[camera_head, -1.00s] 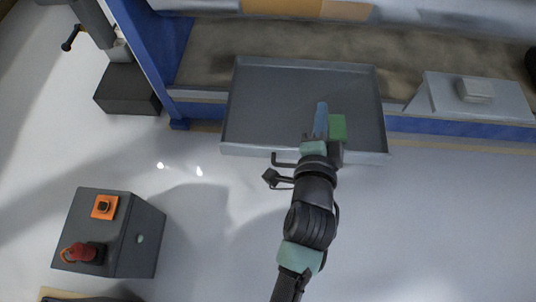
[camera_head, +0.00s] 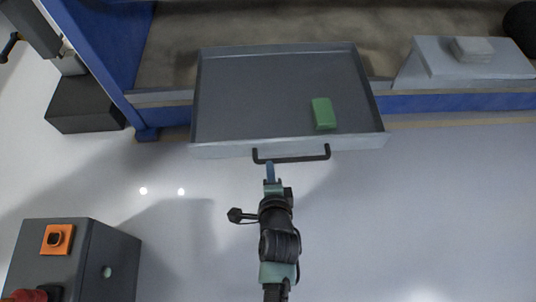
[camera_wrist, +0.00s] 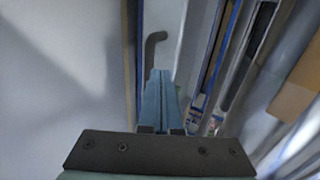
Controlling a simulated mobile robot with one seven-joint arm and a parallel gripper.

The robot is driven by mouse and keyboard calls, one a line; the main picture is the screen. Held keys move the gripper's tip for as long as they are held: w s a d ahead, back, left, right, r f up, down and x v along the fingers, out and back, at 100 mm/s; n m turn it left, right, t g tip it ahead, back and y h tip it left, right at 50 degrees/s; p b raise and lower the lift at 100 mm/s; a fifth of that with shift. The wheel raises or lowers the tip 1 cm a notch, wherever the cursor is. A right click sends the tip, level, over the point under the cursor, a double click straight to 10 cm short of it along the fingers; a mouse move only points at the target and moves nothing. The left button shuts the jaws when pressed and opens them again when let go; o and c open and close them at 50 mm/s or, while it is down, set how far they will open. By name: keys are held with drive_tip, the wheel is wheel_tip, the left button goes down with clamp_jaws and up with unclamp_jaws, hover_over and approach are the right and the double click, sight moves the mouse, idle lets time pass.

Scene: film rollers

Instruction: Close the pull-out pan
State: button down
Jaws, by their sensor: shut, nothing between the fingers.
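The grey pull-out pan (camera_head: 265,95) juts out from the blue-framed machine in the head view. A black bar handle (camera_head: 292,157) runs along its front wall. A green block (camera_head: 323,113) lies in the pan towards its right front. My gripper (camera_head: 269,166) is shut and empty, with its blue fingertips just in front of the handle's left part. Whether they touch it I cannot tell. In the wrist view my shut fingers (camera_wrist: 161,78) point at the pan's front wall, and a dark hooked end of the handle (camera_wrist: 153,48) shows just past the tips.
A grey block with a lighter piece on top (camera_head: 468,65) stands right of the pan. A dark control box (camera_head: 85,265) with an orange-framed button stands at the lower left. A black box (camera_head: 85,103) is at the left. The floor in front of the pan is clear.

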sight(268, 144)
drive_tip(key=w+b, duration=0.1)
drive_tip(key=w, duration=0.1)
drive_tip(key=w+f+b, duration=0.1)
drive_tip(key=w, duration=0.2)
drive_tip(key=shift+w+a+f+b, duration=0.1)
drive_tip(key=shift+f+b, duration=0.1)
drive_tip(key=shift+b, duration=0.1)
drive_tip(key=shift+w+r, duration=0.15)
drive_tip(key=shift+w, duration=0.25)
